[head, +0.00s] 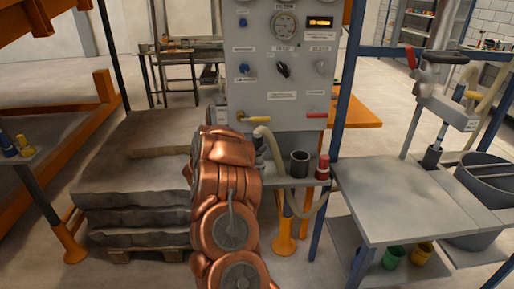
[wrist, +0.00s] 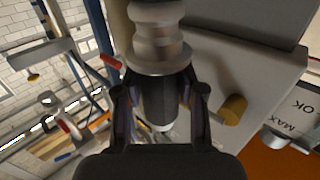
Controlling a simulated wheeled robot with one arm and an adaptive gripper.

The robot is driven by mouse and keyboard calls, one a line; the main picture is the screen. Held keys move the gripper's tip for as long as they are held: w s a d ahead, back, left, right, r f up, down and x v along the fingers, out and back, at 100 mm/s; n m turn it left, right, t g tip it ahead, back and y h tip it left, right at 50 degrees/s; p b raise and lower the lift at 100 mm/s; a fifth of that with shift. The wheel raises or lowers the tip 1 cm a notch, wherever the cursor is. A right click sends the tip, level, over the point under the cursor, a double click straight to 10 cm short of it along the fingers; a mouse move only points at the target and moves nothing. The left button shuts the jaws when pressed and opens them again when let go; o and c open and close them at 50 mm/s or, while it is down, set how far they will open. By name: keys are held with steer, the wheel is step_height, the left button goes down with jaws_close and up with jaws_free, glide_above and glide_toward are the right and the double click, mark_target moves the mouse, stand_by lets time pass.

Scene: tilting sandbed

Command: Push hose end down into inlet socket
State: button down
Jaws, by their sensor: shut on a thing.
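My gripper (wrist: 158,112) is shut on the hose end (wrist: 157,98), a dark cylinder below a pale metal collar (wrist: 160,57), in the wrist view. The pads press it from both sides. In the head view the pale hose (head: 272,150) curves down beside my copper arm, which hides my gripper and the hose end. A dark, open-topped cylinder (head: 299,163) stands on the small shelf to the right of the hose; I cannot tell if it is the inlet socket. What lies directly under the hose end is hidden.
The grey control panel (head: 284,100) with gauge and knobs stands behind, with a yellow-handled valve (head: 246,118) and a red handle (head: 316,115). A red cylinder (head: 322,167) stands on the shelf. A grey table (head: 400,205) is at right, stacked slabs (head: 135,180) at left.

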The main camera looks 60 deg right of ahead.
steer(key=shift+f+b, duration=0.75)
steer(key=shift+f, duration=1.05)
steer(key=c, duration=0.6)
jaws_free()
steer(key=a, duration=1.2)
steer(key=shift+w, duration=0.4)
